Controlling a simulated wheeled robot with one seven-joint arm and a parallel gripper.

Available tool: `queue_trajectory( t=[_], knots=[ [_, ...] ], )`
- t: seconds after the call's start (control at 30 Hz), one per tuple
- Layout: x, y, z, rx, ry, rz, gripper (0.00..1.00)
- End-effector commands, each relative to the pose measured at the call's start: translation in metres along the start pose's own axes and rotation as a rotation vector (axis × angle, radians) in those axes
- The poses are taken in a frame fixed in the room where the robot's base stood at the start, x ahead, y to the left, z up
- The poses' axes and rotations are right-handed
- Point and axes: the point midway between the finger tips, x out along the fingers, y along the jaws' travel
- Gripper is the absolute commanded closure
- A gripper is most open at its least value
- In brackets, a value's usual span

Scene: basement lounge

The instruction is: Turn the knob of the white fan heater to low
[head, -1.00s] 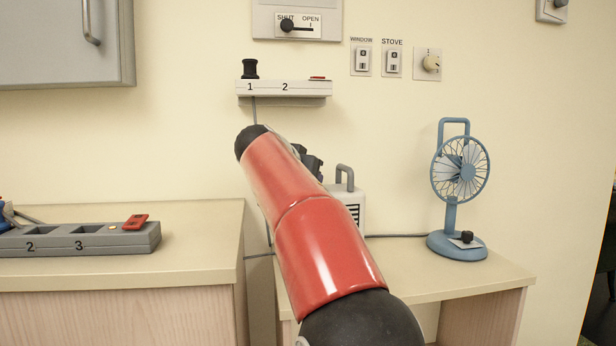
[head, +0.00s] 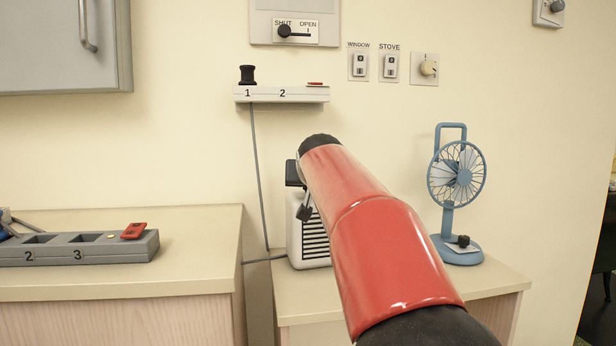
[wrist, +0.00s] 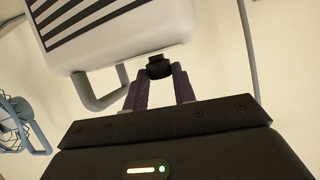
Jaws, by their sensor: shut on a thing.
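The white fan heater (head: 308,243) stands on the right counter, partly hidden behind my red arm in the head view. In the wrist view its white body (wrist: 130,45) with dark slats fills the top, and its grey handle (wrist: 92,98) hangs at the left. The small black knob (wrist: 158,66) sits at the heater's edge between my two purple fingers. My gripper (wrist: 155,78) is shut on this knob. The knob's setting and any low mark cannot be read. In the head view the fingers are mostly hidden by the arm.
A blue desk fan (head: 457,185) stands right of the heater on the right counter (head: 290,295). A grey cable (head: 258,165) runs down the wall behind the heater. A shelf marked 1 and 2 (head: 315,95) is above. A grey tray (head: 100,257) lies on the left counter.

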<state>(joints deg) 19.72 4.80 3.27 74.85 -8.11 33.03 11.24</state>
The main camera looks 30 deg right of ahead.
Motion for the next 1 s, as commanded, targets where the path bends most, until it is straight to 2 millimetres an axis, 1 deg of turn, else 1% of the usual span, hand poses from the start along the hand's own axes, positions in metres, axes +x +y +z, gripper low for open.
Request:
queue_trajectory(
  t=[0.03, 0.13, 0.6, 0.8, 1.0],
  knots=[
    [-0.0012, 0.0039, -0.0028, -0.007, -0.001, -0.028, 0.97],
    [-0.0004, 0.0057, -0.002, -0.035, -0.003, -0.095, 0.97],
    [0.0032, 0.0094, 0.0004, -0.152, -0.017, -0.365, 0.97],
    [0.0035, 0.0099, -0.0004, -0.181, -0.022, -0.437, 0.97],
    [0.0033, 0.0099, -0.0008, -0.194, -0.026, -0.469, 0.97]
  ],
)
